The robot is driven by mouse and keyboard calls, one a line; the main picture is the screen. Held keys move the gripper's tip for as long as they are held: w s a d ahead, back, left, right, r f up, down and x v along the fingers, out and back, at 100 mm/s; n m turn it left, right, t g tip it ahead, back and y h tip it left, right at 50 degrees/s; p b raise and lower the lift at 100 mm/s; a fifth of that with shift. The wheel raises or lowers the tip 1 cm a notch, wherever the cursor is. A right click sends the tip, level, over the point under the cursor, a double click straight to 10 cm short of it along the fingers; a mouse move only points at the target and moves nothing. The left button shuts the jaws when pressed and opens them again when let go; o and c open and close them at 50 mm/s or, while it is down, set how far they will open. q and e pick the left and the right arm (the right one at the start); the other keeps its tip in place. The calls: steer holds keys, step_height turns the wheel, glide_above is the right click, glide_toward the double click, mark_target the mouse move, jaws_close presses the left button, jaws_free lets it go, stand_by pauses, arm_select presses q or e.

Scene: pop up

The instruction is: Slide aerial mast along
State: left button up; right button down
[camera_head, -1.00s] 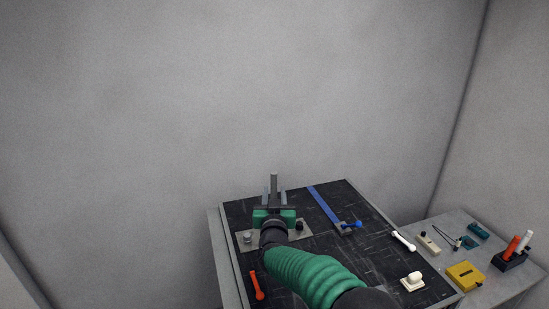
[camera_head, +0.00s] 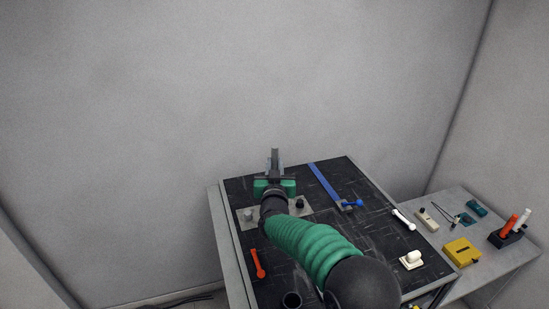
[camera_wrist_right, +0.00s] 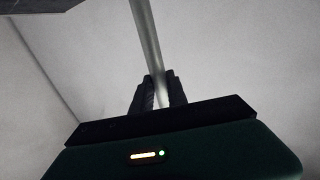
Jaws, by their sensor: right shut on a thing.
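The aerial mast is a slim grey upright pole (camera_head: 275,156) near the back left of the black board. In the right wrist view the pole (camera_wrist_right: 149,45) runs up from between the dark fingers. My right gripper (camera_wrist_right: 161,95) is shut on the pole, a finger on each side. In the head view this gripper (camera_head: 274,172), with its green body, is over a metal plate (camera_head: 305,212). The gripper and arm hide the mast's lower part and foot. My left gripper is not in view.
The black board (camera_head: 330,245) carries a blue strip (camera_head: 325,183), an orange handle (camera_head: 257,263), a white handle (camera_head: 404,219) and a white knob (camera_head: 412,259). A side table at right holds a yellow box (camera_head: 462,251) and other small parts. A wall stands behind.

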step_height(320, 180, up, 9)
steer(key=p, duration=0.6)
steer(key=shift+r, duration=0.2)
steer(key=c, duration=1.6)
jaws_free()
steer(key=shift+s+a+f, duration=0.1)
steer(key=shift+f, duration=0.05)
steer(key=o, duration=0.4)
steer(key=shift+s+r, duration=0.2)
steer(key=shift+s, duration=0.2)
steer(key=shift+c, duration=0.2)
steer(key=shift+w+f, duration=0.1)
steer(key=shift+f, duration=0.05)
